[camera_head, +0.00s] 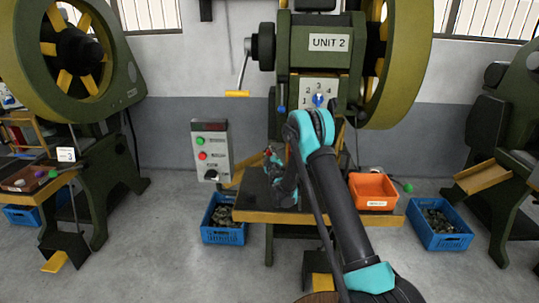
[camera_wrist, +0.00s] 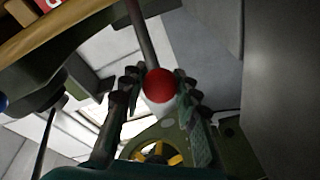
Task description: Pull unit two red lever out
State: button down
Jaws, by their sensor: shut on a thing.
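The unit two machine (camera_head: 299,57) is a green press with a "UNIT 2" sign, at the centre of the head view. The red lever shows in the wrist view as a round red knob (camera_wrist: 160,86) on a thin grey rod (camera_wrist: 141,32). My gripper (camera_wrist: 158,92) has its dark fingers on both sides of the knob and is shut on it. In the head view my gripper (camera_head: 274,165) is low in front of the machine, above its worktable, and mostly covers the lever. Only a small red spot shows there.
The worktable (camera_head: 250,216) has an orange bin (camera_head: 373,191) on its right side. A control box (camera_head: 210,151) with green and red buttons stands left. Blue crates (camera_head: 222,236) (camera_head: 440,241) flank the table. Other green presses stand at both sides, with open grey floor in front.

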jog(key=a, duration=0.5)
jog(key=shift+a, duration=0.2)
jog(key=shift+s, duration=0.1)
jog(key=c, duration=1.1)
grip_release()
jog(key=shift+a, duration=0.1)
jog(key=s, duration=0.4)
jog(key=s+d, duration=0.1)
jog(key=s, duration=0.2)
jog(key=s+d, duration=0.1)
jog(key=s, duration=0.3)
jog(key=shift+s+d, duration=0.2)
jog(key=shift+s, duration=0.15)
